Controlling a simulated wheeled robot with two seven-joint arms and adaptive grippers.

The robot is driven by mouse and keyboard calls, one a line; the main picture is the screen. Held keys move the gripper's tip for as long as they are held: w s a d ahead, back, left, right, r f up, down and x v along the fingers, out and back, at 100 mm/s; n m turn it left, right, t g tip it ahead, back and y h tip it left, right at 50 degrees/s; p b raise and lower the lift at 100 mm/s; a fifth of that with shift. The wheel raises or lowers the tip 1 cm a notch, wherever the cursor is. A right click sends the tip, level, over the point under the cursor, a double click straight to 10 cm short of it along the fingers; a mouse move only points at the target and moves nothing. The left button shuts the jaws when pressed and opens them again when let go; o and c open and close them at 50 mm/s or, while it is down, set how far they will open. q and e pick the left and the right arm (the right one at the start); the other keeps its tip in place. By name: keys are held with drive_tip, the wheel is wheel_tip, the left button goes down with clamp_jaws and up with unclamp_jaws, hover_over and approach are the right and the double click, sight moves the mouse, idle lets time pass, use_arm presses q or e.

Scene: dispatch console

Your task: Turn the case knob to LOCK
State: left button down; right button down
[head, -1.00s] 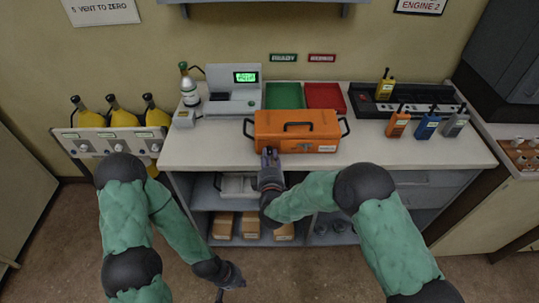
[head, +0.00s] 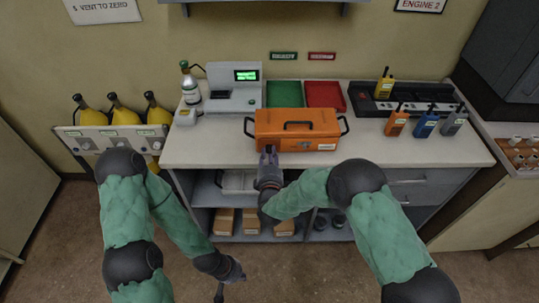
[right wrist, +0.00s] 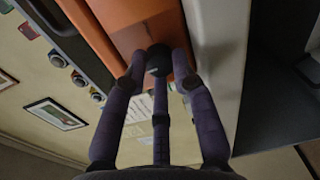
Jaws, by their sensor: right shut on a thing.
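The orange case (head: 300,124) stands closed on the counter, its handles dark. It also shows in the right wrist view (right wrist: 118,25). My right gripper (head: 269,153) is at the case's front face, toward its left end. In the right wrist view its purple fingers close around a dark round knob (right wrist: 158,58) on the orange face. The knob's pointer and any LOCK marking cannot be made out, and in the head view my gripper hides the knob. My left gripper (head: 228,284) hangs low in front of the cabinet, away from the case; its fingers are too small to read.
Behind the case lie a green tray (head: 284,94) and a red tray (head: 325,94). A grey scale-like machine (head: 235,98) stands to the left. Several radios (head: 426,124) stand to the right. Counter (head: 420,152) is clear at the front right. Open shelves with boxes (head: 252,221) are below.

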drive_tip(key=c, duration=1)
unclamp_jaws()
drive_tip(key=shift+s+f, duration=0.1)
